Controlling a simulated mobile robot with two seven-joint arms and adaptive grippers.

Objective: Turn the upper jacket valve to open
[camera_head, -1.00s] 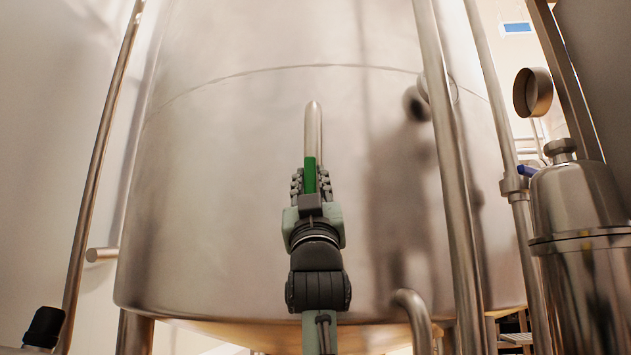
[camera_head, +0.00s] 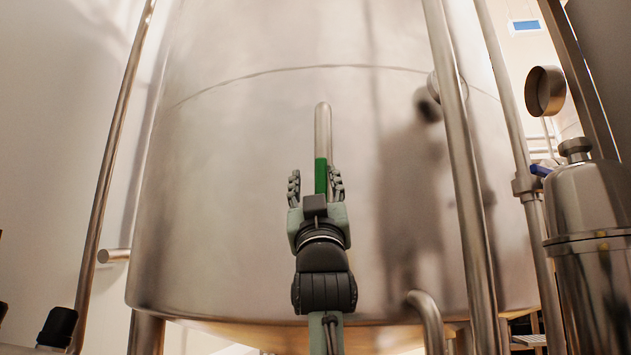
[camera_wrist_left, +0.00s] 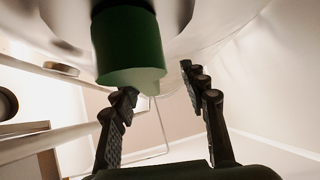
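A steel bar (camera_head: 322,128) with a green grip (camera_head: 321,176) stands in front of the large steel tank; I take it for the upper jacket valve's handle, but no label shows. My left gripper (camera_head: 316,180) is open below and around the grip's lower end in the head view, its fingers apart, with the right finger closer to the green. In the left wrist view the green grip (camera_wrist_left: 128,45) hangs by the left fingertip, off the middle of the open gripper (camera_wrist_left: 158,85); I cannot tell whether they touch. The valve body is hidden. My right gripper is out of view.
The tank (camera_head: 250,220) fills the background. A tall steel pipe (camera_head: 462,180) stands right of my arm, and a short bent pipe (camera_head: 427,312) is below it. A blue handle (camera_head: 541,170) sits on another pipe beside a steel canister (camera_head: 585,215). The left pipe (camera_head: 110,160) is apart.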

